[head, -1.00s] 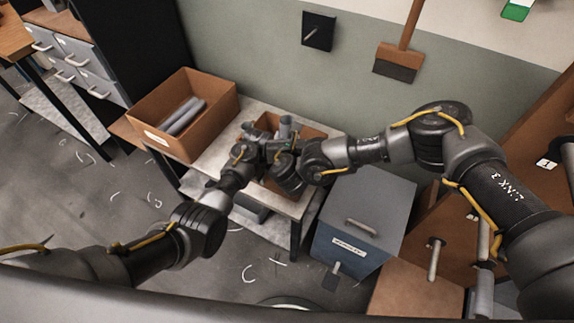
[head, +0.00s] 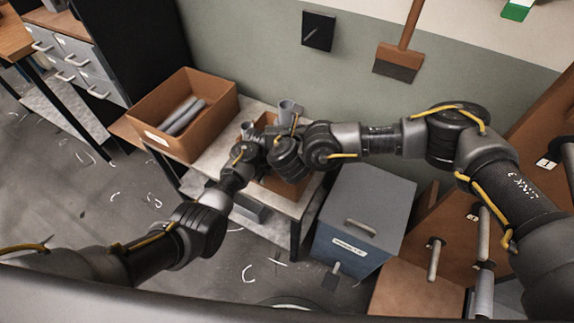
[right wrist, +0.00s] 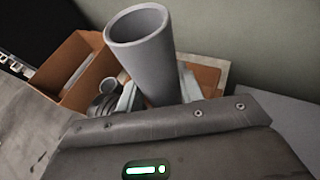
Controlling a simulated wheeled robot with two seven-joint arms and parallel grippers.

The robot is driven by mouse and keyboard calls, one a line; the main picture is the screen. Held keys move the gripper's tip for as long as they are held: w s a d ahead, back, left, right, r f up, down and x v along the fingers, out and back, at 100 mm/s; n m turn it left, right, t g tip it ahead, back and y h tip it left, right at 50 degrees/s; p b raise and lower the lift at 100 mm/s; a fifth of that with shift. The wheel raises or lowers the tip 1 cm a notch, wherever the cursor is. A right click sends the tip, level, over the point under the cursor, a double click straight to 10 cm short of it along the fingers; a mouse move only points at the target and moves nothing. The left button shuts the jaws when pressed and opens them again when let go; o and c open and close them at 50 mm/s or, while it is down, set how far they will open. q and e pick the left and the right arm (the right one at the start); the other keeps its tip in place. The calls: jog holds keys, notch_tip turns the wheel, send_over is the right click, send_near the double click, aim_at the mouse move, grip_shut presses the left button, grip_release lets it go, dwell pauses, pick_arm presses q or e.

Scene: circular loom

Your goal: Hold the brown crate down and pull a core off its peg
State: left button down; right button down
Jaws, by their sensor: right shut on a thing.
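The smaller brown crate (head: 268,119) stands on the pale table, mostly hidden behind my arms. It also shows in the right wrist view (right wrist: 208,76). A grey hollow core (head: 287,106) stands up above the crate. In the right wrist view this core (right wrist: 150,62) is large and tilted, between the pale fingers of my right gripper (right wrist: 158,92), which is shut on it. Its lower end and any peg are hidden. My left gripper (head: 252,140) is at the crate's left side; its fingertips are too hidden to tell whether they are open. A second grey tube end (head: 247,128) shows beside it.
A larger brown box (head: 215,117) with grey tubes (head: 184,115) stands at the left of the table (head: 208,165). A blue-grey lidded bin (head: 365,215) stands right of the table. A brown rack with pegs (head: 434,260) is at lower right. The wall is close behind.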

aim_at(287, 112)
jog(key=shift+r, duration=2.95)
pick_arm(q)
jog(key=c, duration=1.5)
grip_release()
jog(key=shift+c, duration=0.2)
notch_tip(287, 112, up, 12)
